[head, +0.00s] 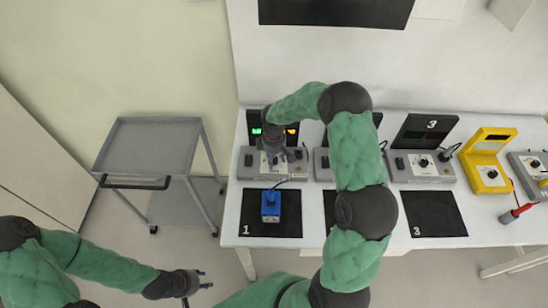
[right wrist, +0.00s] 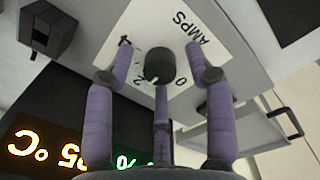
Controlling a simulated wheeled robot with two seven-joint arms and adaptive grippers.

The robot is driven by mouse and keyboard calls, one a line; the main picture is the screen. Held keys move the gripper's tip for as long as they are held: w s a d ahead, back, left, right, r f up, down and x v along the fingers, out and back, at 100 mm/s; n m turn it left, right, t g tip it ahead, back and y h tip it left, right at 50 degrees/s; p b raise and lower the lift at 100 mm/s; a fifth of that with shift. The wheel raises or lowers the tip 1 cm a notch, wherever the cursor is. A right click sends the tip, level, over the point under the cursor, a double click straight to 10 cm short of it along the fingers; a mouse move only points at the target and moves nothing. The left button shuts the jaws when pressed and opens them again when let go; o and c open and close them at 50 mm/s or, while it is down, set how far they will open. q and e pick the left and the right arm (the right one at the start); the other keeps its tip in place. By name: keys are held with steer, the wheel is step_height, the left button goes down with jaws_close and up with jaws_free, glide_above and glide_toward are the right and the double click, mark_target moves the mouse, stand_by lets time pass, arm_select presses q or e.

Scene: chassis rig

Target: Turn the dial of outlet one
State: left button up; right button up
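The dial (right wrist: 159,65) of outlet one is a round black knob on a white plate marked "AMPS" with numbers, in the right wrist view. Outlet one (head: 256,172) is a grey box at the left end of the bench in the head view, behind mat 1. My right gripper (head: 276,156) is over this box and hides its dial in the head view. In the right wrist view its purple fingers (right wrist: 160,75) are spread around the knob, and I see no clear grip on it. My left gripper (head: 201,281) is open and empty, low at the left, away from the bench.
A black display (right wrist: 75,140) with lit orange and green figures stands close to the right fingers. A black switch (right wrist: 47,30) is on the same box. A blue device (head: 271,206) sits on mat 1 (head: 287,226). A grey cart (head: 150,140) stands left of the bench.

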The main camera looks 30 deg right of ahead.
mark_target(274, 160)
step_height(274, 160, up, 12)
steer(key=shift+a, duration=0.15)
stand_by(0.5)
steer(key=shift+s, duration=0.1)
stand_by(0.3)
